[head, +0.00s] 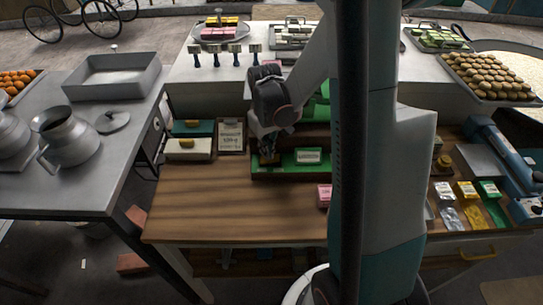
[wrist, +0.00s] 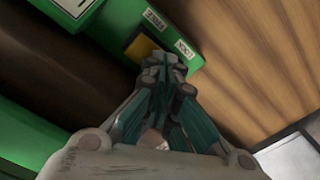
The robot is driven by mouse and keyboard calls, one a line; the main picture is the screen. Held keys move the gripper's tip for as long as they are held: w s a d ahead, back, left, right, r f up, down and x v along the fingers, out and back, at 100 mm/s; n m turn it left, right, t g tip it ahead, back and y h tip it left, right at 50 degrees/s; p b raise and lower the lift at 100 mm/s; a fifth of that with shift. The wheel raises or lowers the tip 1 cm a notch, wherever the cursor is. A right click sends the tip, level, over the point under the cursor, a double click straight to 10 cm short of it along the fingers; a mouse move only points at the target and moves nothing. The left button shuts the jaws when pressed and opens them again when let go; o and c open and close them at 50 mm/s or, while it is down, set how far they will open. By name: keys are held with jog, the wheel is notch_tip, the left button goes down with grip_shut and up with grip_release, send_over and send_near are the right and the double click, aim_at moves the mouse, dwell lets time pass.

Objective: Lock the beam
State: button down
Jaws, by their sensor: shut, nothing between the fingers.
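A green-fronted device (head: 285,170) with a white label (head: 307,156) stands on the wooden counter. In the wrist view its green face (wrist: 130,20) carries two small white labels, one that seems to read FREE (wrist: 156,17) and one that reads LOCK (wrist: 184,49). A yellow-brown piece (wrist: 142,48) shows beside the labels, partly hidden by my fingers. My gripper (wrist: 165,68) is shut and empty, its tips over or against the green face near the LOCK label. I cannot tell whether they touch. My gripper (head: 268,156) is at the device's left end in the head view. No beam can be made out clearly.
The counter's front left (head: 200,205) is clear.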

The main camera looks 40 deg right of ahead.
jog(key=shift+r+p, duration=1.6)
jog(key=shift+r, duration=1.2)
